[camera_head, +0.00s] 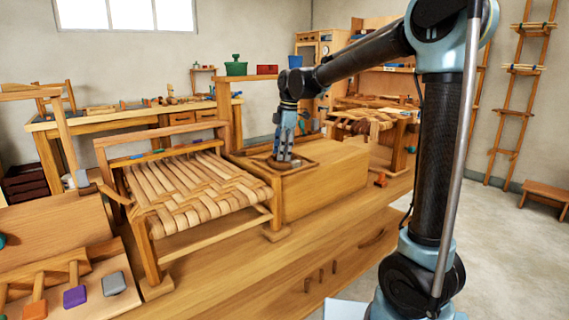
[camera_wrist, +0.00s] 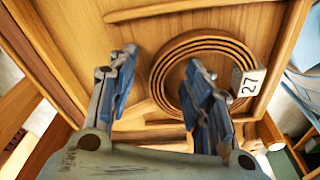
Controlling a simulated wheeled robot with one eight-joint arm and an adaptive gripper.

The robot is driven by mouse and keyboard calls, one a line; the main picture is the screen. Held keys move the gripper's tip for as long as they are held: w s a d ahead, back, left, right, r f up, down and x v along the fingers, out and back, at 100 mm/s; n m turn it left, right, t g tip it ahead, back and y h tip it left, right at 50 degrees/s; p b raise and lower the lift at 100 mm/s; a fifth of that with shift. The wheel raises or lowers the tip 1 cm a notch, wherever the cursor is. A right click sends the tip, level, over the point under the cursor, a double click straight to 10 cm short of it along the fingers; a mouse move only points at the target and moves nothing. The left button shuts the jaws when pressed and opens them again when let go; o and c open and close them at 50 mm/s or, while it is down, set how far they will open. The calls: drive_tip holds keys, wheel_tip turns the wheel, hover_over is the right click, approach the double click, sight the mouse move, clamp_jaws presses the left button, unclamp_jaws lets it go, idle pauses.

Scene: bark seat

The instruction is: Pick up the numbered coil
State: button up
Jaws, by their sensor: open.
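The numbered coil (camera_wrist: 203,42) is a brown ring of several wound turns, lying flat on a wooden surface in the wrist view. A white tag (camera_wrist: 249,83) reading 27 sits at its right edge. My gripper (camera_wrist: 162,66) is open, with one blue finger left of the coil and the other over its inside. The gap between the fingers spans the coil's left side; I cannot tell their height above it. In the head view my gripper (camera_head: 283,158) points down over the wooden box top, where the coil is mostly hidden.
The wooden box (camera_head: 325,183) has raised strips around its top. A chair frame with a woven bark seat (camera_head: 190,190) stands just left of it. Mallets and coloured blocks (camera_head: 75,297) lie at the front left. A workbench (camera_head: 150,122) stands behind.

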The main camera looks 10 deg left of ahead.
clamp_jaws()
